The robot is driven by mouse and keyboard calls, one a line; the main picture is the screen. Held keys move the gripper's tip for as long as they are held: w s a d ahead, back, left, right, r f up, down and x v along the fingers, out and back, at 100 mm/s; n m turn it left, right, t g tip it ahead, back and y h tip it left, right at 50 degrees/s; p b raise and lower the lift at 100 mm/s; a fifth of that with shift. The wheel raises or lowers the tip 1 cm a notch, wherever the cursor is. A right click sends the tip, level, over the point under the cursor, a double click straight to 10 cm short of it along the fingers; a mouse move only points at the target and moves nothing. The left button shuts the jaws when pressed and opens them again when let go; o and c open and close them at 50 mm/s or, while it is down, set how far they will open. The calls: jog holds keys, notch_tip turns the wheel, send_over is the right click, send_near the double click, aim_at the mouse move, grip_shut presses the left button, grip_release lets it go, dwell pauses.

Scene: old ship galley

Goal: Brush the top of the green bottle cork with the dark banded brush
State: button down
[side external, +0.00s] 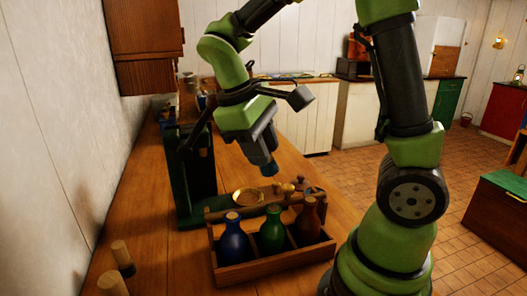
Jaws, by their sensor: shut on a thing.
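The green bottle (272,238) stands upright in the middle compartment of a wooden crate (275,267). Its pale tan cork (273,210) shows on top. My gripper (264,152) points down, above and behind the crate, clear of the bottle. It is shut on a short dark piece, taken to be the dark banded brush (269,170), whose lower end sticks out below the jaws. Its bands cannot be made out, and its upper part is hidden by the gripper. The brush end and the cork are apart.
A blue bottle (233,244) stands left of the green one and a brown bottle (307,224) right. Behind the crate lie a brass dish (247,197) and small items. A dark green stand (190,180) rises at left. Wooden pegs (121,254) stand front left.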

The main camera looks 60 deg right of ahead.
aim_at(268, 173)
jog(key=shift+f, duration=2.9)
notch_tip(268, 173, down, 2)
jog(key=shift+f, duration=0.1)
jog(key=shift+s+d+r, duration=0.35)
jog(key=shift+s+d, duration=0.2)
jog(key=shift+d, duration=0.1)
jog(key=shift+s+d, duration=0.2)
jog(key=shift+s, duration=0.1)
jog(key=shift+w+f, duration=0.1)
jog(key=shift+f, duration=0.05)
jog(key=shift+w+a+f, duration=0.2)
jog(key=shift+w+a, duration=0.5)
jog(key=shift+s+d+r, duration=0.25)
jog(key=shift+s+d, duration=0.3)
jog(key=shift+s, duration=0.05)
jog(key=shift+w+a+f, duration=0.2)
jog(key=shift+w+a, duration=0.4)
jog(key=shift+w, duration=0.05)
jog(key=shift+a+r, duration=0.1)
jog(key=shift+r, duration=4)
